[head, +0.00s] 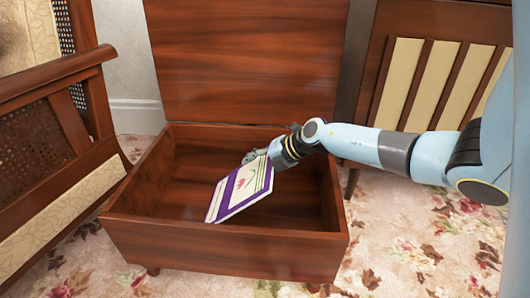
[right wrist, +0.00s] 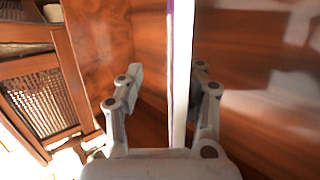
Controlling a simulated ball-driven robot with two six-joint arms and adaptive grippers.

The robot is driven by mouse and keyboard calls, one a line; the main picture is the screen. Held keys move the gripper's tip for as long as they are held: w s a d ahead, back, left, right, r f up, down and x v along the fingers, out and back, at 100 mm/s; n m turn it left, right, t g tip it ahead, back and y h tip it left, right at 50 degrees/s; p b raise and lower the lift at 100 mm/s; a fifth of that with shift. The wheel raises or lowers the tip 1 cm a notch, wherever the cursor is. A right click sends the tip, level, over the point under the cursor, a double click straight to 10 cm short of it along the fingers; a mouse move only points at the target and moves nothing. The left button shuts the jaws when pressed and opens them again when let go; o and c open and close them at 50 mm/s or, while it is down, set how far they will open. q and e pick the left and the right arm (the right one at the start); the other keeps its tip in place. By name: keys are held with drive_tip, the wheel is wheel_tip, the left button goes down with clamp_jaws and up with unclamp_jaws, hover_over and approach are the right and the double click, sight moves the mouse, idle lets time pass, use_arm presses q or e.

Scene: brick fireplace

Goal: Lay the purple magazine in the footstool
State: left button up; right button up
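The purple magazine (head: 240,190), with a purple border and a cream cover with a flower, is inside the open footstool (head: 225,245), tilted, its lower edge toward the front wall. I cannot tell whether it touches the floor of the box. My right gripper (head: 258,158) reaches into the box from the right, at the magazine's upper end. In the right wrist view the magazine (right wrist: 181,70) shows edge-on between the fingers of my right gripper (right wrist: 168,78). The fingers are spread, with a clear gap on the left side. My left gripper is out of view.
The footstool's lid (head: 245,65) stands raised at the back. A wooden armchair (head: 50,150) with cane panels is close on the left. A slatted wooden piece (head: 440,85) stands behind my right arm. Flowered carpet (head: 400,245) lies around the footstool.

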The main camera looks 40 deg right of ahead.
drive_tip(key=v, duration=1.1)
drive_tip(key=shift+s, duration=0.2)
drive_tip(key=shift+r, duration=0.1)
